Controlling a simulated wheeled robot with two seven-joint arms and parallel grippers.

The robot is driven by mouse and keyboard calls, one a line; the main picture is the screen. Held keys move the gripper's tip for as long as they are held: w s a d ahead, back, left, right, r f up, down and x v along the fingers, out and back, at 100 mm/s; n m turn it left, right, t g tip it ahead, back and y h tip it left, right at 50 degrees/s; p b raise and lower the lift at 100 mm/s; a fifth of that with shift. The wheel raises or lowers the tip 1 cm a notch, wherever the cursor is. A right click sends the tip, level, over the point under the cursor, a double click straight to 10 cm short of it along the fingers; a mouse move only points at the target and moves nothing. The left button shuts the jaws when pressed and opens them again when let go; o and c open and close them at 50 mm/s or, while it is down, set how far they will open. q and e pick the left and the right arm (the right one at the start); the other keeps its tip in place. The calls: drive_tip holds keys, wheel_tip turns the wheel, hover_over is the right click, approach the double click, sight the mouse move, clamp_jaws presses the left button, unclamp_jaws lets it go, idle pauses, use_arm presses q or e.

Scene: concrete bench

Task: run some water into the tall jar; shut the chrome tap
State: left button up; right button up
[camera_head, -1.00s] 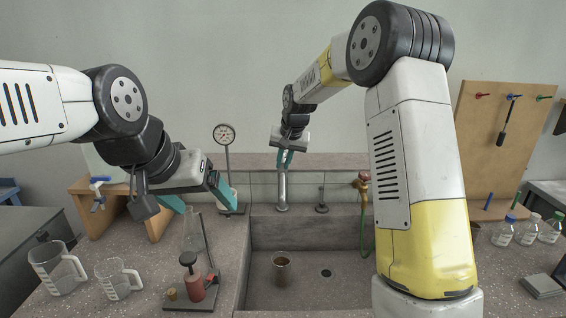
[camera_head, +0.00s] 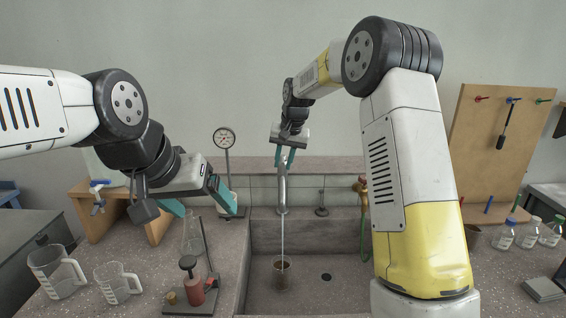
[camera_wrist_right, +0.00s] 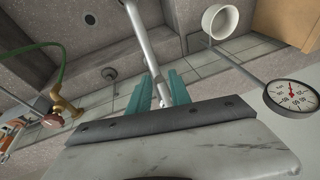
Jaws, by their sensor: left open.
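The chrome tap (camera_head: 283,190) stands behind the sink, and a thin stream of water runs from it. The stream falls to a brownish, clear-walled jar (camera_head: 282,275) standing upright in the sink; its fill level cannot be made out. My right gripper (camera_head: 286,157) is at the top of the tap, its teal fingers either side of it. The right wrist view shows the chrome part (camera_wrist_right: 152,60) between the fingers (camera_wrist_right: 160,92), and the grip looks closed on it. My left gripper (camera_head: 192,207) is open and empty above the left counter, away from the tap.
A gauge (camera_head: 224,138) stands behind. A brass valve with a green hose (camera_head: 363,200) is right of the tap. The sink floor (camera_head: 335,295) beside the jar is clear.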

drive_tip(key=shift+o, duration=0.4)
drive_tip(key=v, duration=0.7)
drive_tip(key=shift+r, duration=0.35)
